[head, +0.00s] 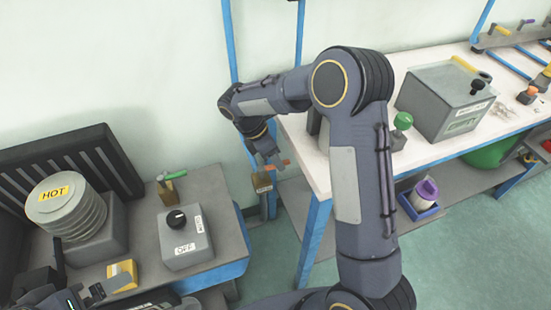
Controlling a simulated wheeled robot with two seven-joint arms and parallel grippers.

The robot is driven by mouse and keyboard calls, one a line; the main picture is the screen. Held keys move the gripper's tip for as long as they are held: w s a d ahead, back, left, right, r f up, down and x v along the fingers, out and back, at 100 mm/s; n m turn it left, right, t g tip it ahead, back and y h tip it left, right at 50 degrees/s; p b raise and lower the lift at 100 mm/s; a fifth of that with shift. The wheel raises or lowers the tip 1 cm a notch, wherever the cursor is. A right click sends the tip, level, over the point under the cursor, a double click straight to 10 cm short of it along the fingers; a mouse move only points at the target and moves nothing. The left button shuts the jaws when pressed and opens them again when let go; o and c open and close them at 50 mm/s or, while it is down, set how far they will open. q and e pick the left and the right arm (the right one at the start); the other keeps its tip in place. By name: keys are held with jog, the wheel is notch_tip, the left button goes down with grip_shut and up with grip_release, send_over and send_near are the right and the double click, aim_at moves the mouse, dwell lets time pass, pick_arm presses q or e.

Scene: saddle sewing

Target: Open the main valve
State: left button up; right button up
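A valve with an orange lever (284,163) stands low between the left bench and the white table. A small brown tag or block (262,184) sits just below it; its lettering is too small to read. My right gripper (270,160) points down right at the lever, close to or touching it; I cannot tell which. Its finger gap is too small to make out.
The left bench (215,195) holds a grey switch box (187,238) with a black knob and a ribbed cylinder (67,206) marked HOT. The white table (312,160) carries a grey machine (445,100) and a green knob (403,121). Blue posts rise behind the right gripper.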

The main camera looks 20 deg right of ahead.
jog(key=shift+d+f, duration=0.1)
jog(key=shift+f, duration=0.05)
grip_shut()
jog(key=shift+s+r+m+g+y+p, duration=0.3)
jog(key=shift+s+m+g+p, duration=0.15)
jog(key=shift+m+p, duration=0.65)
jog(key=shift+s+f+m, duration=0.1)
jog(key=shift+s+m, duration=0.15)
jog(key=shift+m, duration=0.35)
jog(key=shift+s+f+m+g+y+p, duration=0.2)
jog(key=shift+m+g+y+p, duration=0.2)
jog(key=shift+m, duration=0.2)
grip_release()
